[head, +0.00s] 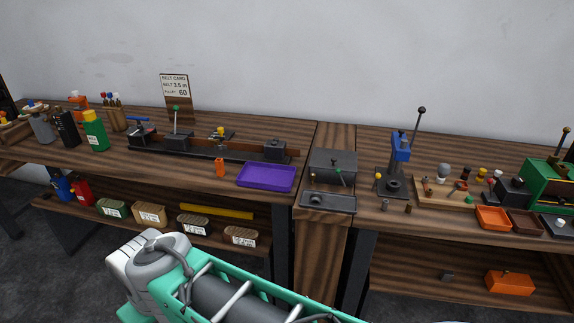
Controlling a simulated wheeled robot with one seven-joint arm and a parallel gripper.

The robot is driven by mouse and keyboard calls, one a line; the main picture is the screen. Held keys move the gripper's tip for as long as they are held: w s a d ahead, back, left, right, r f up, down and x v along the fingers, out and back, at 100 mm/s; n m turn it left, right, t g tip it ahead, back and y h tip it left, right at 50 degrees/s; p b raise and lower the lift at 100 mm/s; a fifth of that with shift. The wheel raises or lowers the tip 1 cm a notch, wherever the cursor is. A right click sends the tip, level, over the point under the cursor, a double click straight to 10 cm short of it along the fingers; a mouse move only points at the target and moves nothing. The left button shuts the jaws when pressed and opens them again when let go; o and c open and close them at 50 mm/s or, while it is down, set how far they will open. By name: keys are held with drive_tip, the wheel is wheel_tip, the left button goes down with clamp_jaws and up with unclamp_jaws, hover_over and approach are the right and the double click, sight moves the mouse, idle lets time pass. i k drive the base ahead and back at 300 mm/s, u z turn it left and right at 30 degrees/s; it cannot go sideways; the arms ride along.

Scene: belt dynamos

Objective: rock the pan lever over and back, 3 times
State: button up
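A dark grey box (333,162) stands on the narrow middle bench, with a shallow dark pan (328,203) in front of it. My arm crosses the bottom of the head view, well in front of the benches. My gripper is outside the frame.
A purple tray (266,177) lies on the left bench, near a long dark rail with a green-knobbed lever (176,118). A blue press (401,150) with a tall black-knobbed handle stands right of the box. An orange tray (492,217) lies farther right.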

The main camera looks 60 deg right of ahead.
sight(338, 170)
drive_tip(key=u, duration=0.2)
drive_tip(key=i, duration=0.85)
drive_tip(key=z, duration=0.85)
drive_tip(key=i, duration=0.7)
drive_tip(key=z, duration=0.7)
